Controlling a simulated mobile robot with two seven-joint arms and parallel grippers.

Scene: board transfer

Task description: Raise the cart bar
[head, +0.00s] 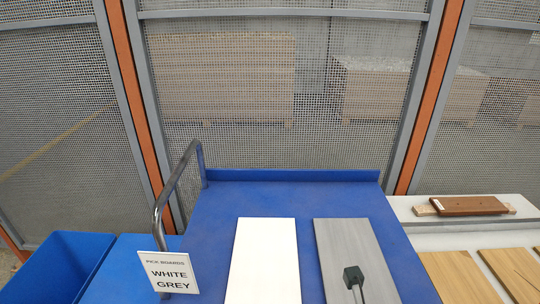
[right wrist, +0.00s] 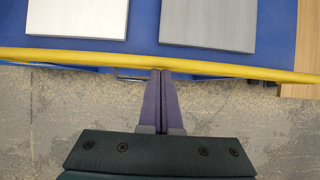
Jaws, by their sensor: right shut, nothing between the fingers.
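A yellow bar (right wrist: 80,58) runs across the near side of the blue cart in the right wrist view, from edge to edge. My right gripper (right wrist: 163,72) is shut and empty. Its fingertips overlap the middle of the yellow bar in the picture; I cannot tell whether they touch it. The blue cart (head: 215,225) carries a white board (head: 263,262) and a grey board (head: 345,243). The yellow bar does not show in the head view. My left gripper is not in view.
A metal handle (head: 178,180) with a sign (head: 168,271) reading white, grey stands at the cart's left. A blue bin (head: 60,262) is beyond it. A small dark green block (head: 353,276) overlaps the grey board. Wooden boards (head: 458,278) lie at right. Mesh fencing closes the back.

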